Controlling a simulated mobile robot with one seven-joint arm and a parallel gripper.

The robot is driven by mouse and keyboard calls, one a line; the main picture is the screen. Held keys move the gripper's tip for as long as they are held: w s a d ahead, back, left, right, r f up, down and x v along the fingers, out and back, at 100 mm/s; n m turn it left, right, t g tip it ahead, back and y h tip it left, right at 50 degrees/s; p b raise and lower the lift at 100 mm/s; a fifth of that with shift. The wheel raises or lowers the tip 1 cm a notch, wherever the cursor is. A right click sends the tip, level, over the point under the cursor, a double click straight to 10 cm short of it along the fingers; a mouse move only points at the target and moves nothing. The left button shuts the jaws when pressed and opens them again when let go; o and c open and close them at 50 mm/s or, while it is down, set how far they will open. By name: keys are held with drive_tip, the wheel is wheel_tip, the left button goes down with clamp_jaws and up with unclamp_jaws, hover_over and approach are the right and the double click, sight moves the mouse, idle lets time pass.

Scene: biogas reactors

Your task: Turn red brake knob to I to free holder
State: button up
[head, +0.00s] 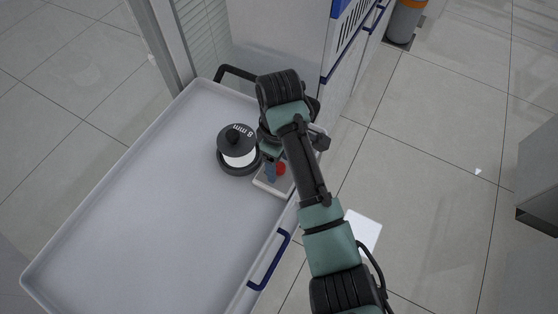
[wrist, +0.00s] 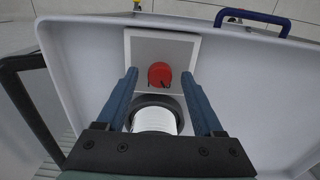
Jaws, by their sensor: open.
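The red brake knob (head: 281,168) sits on a small pale plate (head: 262,184) at the right edge of the tray top. In the wrist view the knob (wrist: 159,75) shows ahead of and between my fingers, touching neither as far as I can see. My gripper (wrist: 163,82) is open and empty, with a blue finger on each side. In the head view my gripper (head: 271,171) is beside the knob, partly hidden by my arm. The holder (head: 239,162) is a black round base with a white roll and a black cap marked "8 mm". Knob markings are not readable.
The white tray top (head: 150,200) has a raised rim and is clear to the left. A blue handle (head: 269,260) is on its right side, and a black rail (head: 238,73) at the far end. A cabinet (head: 285,45) stands behind.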

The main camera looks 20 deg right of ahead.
clamp_jaws()
idle(0.3)
drive_tip(key=shift+p, duration=0.4)
drive_tip(key=shift+r+m+p, duration=0.2)
drive_tip(key=shift+m+p, duration=0.85)
drive_tip(key=shift+m, duration=0.05)
drive_tip(key=m+p, duration=0.2)
drive_tip(key=shift+m+p, duration=0.3)
drive_tip(key=m+p, duration=0.2)
drive_tip(key=m, duration=0.1)
drive_tip(key=shift+f+m+p, duration=0.15)
drive_tip(key=shift+m+p, duration=0.85)
drive_tip(key=shift+m, duration=1)
